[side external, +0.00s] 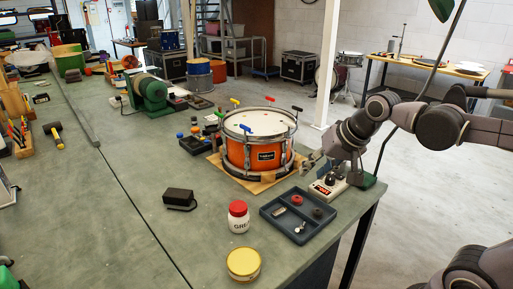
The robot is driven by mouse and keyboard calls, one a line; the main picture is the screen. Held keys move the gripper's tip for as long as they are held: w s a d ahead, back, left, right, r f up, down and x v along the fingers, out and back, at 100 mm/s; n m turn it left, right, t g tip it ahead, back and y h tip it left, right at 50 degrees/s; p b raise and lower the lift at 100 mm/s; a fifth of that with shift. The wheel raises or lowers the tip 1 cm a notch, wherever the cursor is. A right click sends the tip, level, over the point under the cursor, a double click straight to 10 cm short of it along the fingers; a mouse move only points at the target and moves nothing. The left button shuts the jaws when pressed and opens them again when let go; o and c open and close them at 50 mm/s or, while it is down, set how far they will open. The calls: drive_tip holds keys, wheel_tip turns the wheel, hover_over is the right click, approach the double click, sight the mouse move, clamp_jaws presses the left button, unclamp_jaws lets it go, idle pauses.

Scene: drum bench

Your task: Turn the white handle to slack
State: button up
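An orange snare drum (262,152) with a white head sits on a wooden board (226,170) on the bench. Small coloured T-handles stand around its rim: a blue handle (245,128), a green handle (220,114), a yellow handle (235,101), a red handle (270,98) and a black handle (297,108). I cannot make out a white handle; it may be hidden or blend into the drum. My gripper (308,163) is low beside the drum's right side, near the board's right edge. Its fingers are too small to tell whether they are open or shut.
A white box with knobs (326,188) stands just below my gripper. A dark tray (297,234) with small parts, a red-lidded jar (238,217), a yellow-lidded tin (243,264) and a black box (178,197) stand in front. The bench's left front is clear.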

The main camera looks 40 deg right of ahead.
drive_tip(key=w+d+r+m, duration=0.3)
drive_tip(key=w+r+m, duration=0.25)
drive_tip(key=m, duration=0.25)
drive_tip(key=m+g, duration=0.2)
drive_tip(key=m, duration=1.9)
approach(289, 122)
drive_tip(key=x, duration=1)
drive_tip(key=shift+d+f, duration=0.1)
clamp_jaws()
